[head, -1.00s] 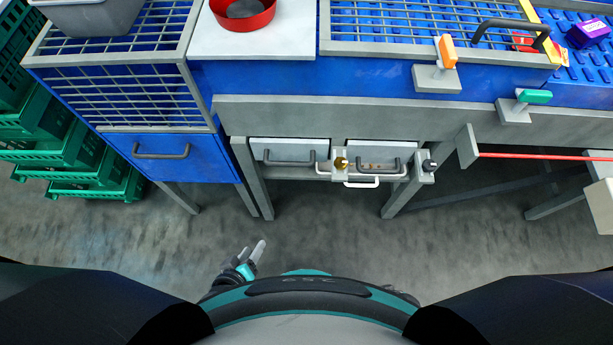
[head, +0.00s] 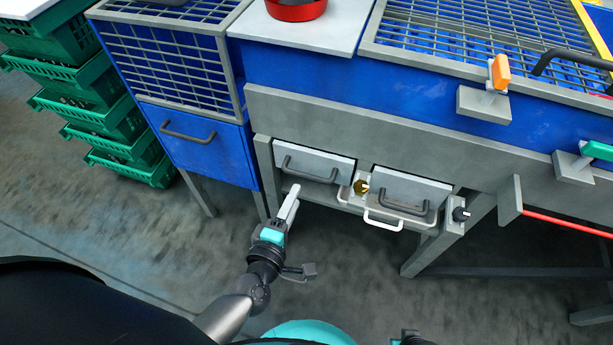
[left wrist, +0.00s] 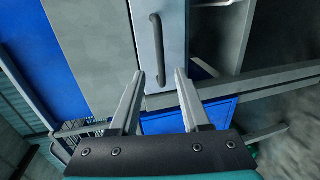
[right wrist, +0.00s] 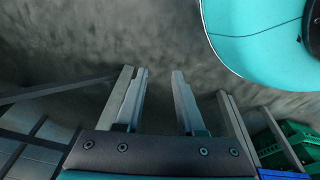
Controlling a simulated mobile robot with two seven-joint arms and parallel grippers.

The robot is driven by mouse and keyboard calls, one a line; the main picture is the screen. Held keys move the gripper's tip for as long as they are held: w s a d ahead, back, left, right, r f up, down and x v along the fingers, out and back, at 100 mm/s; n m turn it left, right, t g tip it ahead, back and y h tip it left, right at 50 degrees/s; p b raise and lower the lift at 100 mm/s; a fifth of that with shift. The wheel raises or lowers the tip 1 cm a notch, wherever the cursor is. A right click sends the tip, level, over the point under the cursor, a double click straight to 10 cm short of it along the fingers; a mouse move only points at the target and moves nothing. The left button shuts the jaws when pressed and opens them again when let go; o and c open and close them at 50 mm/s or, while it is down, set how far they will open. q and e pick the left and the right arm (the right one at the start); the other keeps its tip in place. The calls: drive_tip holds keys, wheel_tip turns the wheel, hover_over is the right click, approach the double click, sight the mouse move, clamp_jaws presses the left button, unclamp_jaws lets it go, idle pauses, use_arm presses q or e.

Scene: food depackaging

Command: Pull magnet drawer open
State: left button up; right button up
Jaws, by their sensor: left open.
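Two light grey drawers sit side by side under the bench, a left drawer (head: 318,164) and a right drawer (head: 412,187), each with a dark bar handle. I cannot tell which is the magnet drawer. My left gripper (head: 293,190) is in front of and below the left drawer. In the left wrist view, my left gripper (left wrist: 160,74) is open and empty, with a dark handle (left wrist: 156,45) on a grey drawer front (left wrist: 173,35) lying ahead between its fingertips. My right gripper (right wrist: 154,73) is open and empty, over bare floor in the right wrist view.
A brass knob (head: 361,187), a white handle (head: 383,220) and a black knob (head: 461,214) are mounted near the right drawer. A blue cabinet (head: 200,150) and green crates (head: 125,140) stand left. The floor in front is clear.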

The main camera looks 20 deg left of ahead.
sight(305, 177)
use_arm(q)
drive_tip(key=shift+b+x, duration=0.95)
drive_tip(key=shift+x, duration=3.6)
use_arm(e)
drive_tip(key=shift+w+a+r, duration=0.3)
drive_tip(key=shift+w+r, duration=0.05)
drive_tip(key=shift+r, duration=0.3)
drive_tip(key=shift+w+a+r, duration=0.35)
drive_tip(key=shift+r, duration=0.3)
drive_tip(key=shift+w+a+r, duration=0.3)
drive_tip(key=shift+w+r, duration=0.05)
drive_tip(key=shift+r, duration=0.3)
use_arm(q)
drive_tip(key=shift+c, duration=0.4)
clamp_jaws()
